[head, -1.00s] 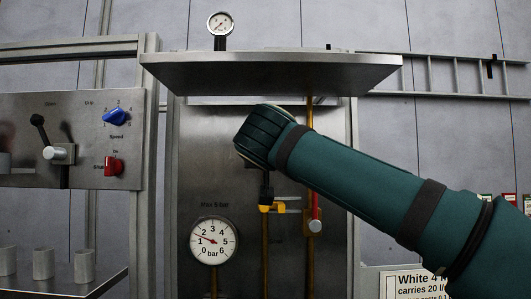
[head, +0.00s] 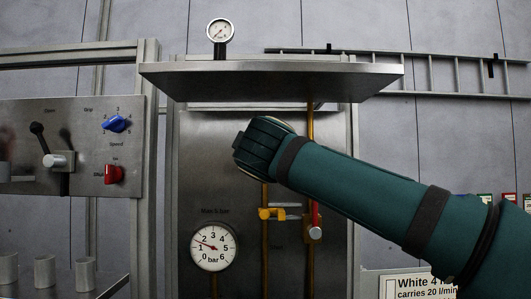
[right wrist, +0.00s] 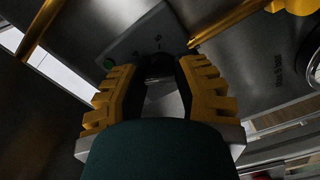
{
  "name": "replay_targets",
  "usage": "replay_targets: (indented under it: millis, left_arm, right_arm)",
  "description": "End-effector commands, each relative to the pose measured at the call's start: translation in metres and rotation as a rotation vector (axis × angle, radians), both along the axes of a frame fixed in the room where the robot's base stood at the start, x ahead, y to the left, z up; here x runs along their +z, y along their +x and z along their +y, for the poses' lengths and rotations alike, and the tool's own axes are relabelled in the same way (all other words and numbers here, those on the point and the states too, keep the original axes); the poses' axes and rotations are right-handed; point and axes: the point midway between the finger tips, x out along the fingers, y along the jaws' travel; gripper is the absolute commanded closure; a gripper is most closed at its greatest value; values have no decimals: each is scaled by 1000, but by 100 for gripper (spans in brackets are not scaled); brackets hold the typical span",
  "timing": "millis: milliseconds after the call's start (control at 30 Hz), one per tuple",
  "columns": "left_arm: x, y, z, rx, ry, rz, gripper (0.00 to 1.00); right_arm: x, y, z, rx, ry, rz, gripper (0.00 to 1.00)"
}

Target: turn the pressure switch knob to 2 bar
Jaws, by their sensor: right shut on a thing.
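My right gripper (right wrist: 160,72) is shut on a dark knob (right wrist: 158,73), seen in the right wrist view between its two yellow fingers. The knob sits at a grey plate (right wrist: 139,40) with a green dot and small dark marks. In the head view my green right wrist (head: 268,148) covers the knob, the plate and the fingers. A round white gauge (head: 214,246), marked 0 to 6 bar, has its red needle near 1. My left gripper is not in view.
A steel shelf (head: 270,80) juts out above my wrist, with a small gauge (head: 220,30) on top. Below are a yellow-handled valve (head: 271,213) and a red-handled valve (head: 315,218) on brass pipes. A panel with a blue knob (head: 117,124) and red switch (head: 114,174) is left.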

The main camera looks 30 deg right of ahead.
Motion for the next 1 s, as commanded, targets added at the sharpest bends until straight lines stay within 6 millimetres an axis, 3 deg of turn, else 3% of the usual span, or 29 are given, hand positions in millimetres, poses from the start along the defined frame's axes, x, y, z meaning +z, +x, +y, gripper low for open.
replay_targets:
  millis: [1000]
  left_arm:
    - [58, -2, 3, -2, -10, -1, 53]
  right_arm:
    - [3, 0, 1, 0, -824, 502, 100]
